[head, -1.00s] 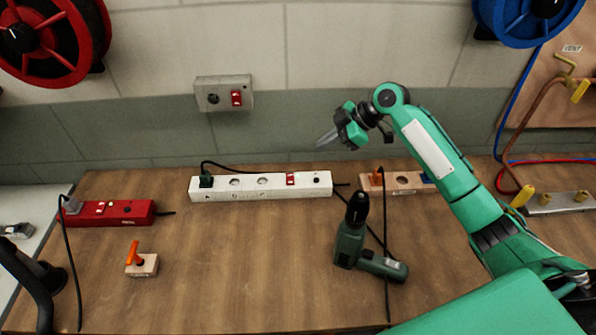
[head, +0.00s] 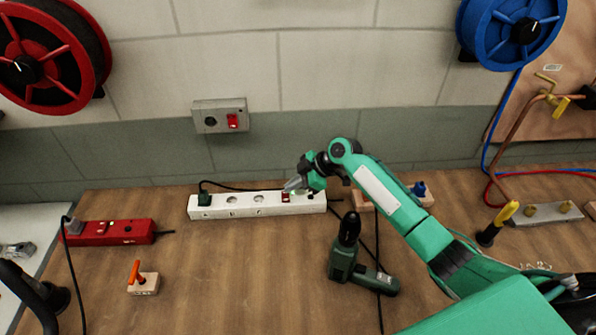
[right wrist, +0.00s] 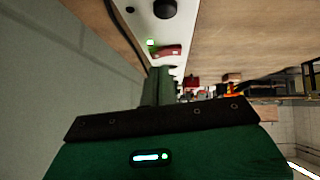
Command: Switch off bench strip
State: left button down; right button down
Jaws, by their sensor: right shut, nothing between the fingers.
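The white bench strip (head: 235,204) lies along the back of the wooden bench, with a dark plug (head: 205,199) at its left end. Its red rocker switch (head: 286,197) is near the right end and also shows in the right wrist view (right wrist: 166,51). A small green light (right wrist: 151,43) glows beside the switch there. My right gripper (head: 291,185) is shut and empty, its tips pointing down-left just above the switch. I cannot tell whether they touch it. The switch's position is not clear. My left gripper is not in view.
A red power strip (head: 105,232) lies to the left. A wall box (head: 220,117) with a red switch hangs above. A small block with an orange handle (head: 143,284) sits at front left. Bench between is clear.

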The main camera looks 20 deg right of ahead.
jog(key=shift+f, duration=0.55)
jog(key=shift+w+f, duration=0.1)
jog(key=shift+f+b, duration=0.2)
jog(key=shift+b, duration=0.4)
jog(key=shift+r, duration=0.1)
jog(key=shift+p, duration=0.3)
jog(key=shift+s+a+p, duration=0.15)
jog(key=shift+s+p, duration=0.25)
jog(key=shift+s, duration=0.4)
